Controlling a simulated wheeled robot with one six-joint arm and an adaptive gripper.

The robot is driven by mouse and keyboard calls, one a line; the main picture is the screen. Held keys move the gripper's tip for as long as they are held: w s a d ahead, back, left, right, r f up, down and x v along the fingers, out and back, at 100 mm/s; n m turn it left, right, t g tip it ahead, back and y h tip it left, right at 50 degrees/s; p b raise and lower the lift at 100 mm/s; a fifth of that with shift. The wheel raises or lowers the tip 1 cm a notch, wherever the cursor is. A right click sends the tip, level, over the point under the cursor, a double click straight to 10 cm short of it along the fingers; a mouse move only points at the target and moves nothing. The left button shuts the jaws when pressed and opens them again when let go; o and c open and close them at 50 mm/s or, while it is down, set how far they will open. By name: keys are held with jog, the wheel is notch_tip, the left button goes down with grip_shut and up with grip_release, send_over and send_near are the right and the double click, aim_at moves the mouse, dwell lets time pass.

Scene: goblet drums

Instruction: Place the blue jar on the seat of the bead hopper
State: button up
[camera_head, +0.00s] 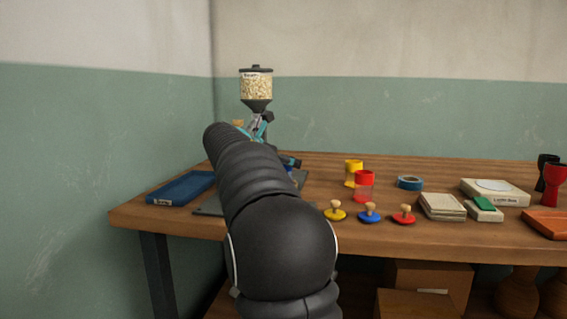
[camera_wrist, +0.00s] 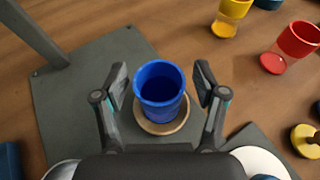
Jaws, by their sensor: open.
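The blue jar (camera_wrist: 160,84) stands upright with its open mouth facing the wrist camera. It is between the two fingers of my open gripper (camera_wrist: 161,82), with a visible gap on each side. Below the jar is a round tan seat (camera_wrist: 160,127) on the grey base plate (camera_wrist: 75,110). The jar appears to stand on this seat, but its underside is hidden. In the head view, the bead hopper (camera_head: 256,88) holds pale beads above a dark funnel.
A grey post (camera_wrist: 35,32) rises at the wrist view's upper left. Right of the hopper are a yellow jar (camera_head: 353,171), a red jar (camera_head: 364,185), blue tape (camera_head: 410,183) and three knobbed lids (camera_head: 369,214).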

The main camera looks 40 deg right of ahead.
jog(key=p+v, duration=0.1)
jog(key=v, duration=1.1)
jog(key=shift+r, duration=0.1)
